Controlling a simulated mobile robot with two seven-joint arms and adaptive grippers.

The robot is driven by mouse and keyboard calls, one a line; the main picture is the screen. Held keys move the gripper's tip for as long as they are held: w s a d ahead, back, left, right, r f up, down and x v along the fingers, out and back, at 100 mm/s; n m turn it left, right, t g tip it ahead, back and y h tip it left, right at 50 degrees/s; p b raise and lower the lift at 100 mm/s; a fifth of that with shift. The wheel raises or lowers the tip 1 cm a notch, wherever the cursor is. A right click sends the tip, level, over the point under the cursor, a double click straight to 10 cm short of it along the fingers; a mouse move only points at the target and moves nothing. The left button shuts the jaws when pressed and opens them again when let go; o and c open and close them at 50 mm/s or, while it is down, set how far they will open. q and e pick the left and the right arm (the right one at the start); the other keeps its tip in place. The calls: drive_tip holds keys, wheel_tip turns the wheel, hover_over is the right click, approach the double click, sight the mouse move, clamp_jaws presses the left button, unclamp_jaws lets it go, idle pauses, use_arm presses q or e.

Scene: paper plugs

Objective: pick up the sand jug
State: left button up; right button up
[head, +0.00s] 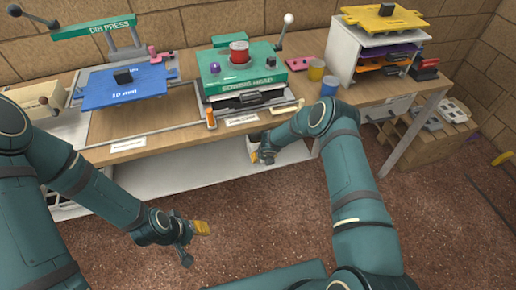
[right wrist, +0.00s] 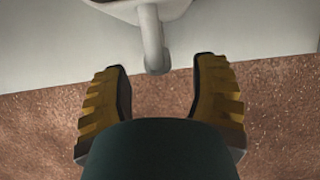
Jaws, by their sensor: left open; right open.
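A pale jug-like vessel with a curved handle (right wrist: 153,40) shows at the top of the right wrist view; I take it for the sand jug. Most of its body is cut off by the frame edge, and any sand in it is hidden. My right gripper (right wrist: 160,95) is open, its two yellow ridged fingers apart. The handle's lower end hangs between and just ahead of the fingertips, without visible contact. In the head view the right gripper (head: 262,156) is at the bench's front edge, largely covering the vessel. My left gripper (head: 193,243) is open and empty above the floor.
The wooden bench (head: 140,150) carries a blue press plate (head: 125,90), a green machine (head: 240,75), red, yellow and blue tins, and an orange-capped item (head: 211,120). A white shelf unit (head: 345,50) stands at right. The brown floor in front is clear.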

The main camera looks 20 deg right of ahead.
drive_tip(key=shift+w, duration=0.25)
drive_tip(key=shift+b+x, duration=0.95)
drive_tip(key=shift+x, duration=1.55)
drive_tip(key=shift+o, duration=0.2)
clamp_jaws()
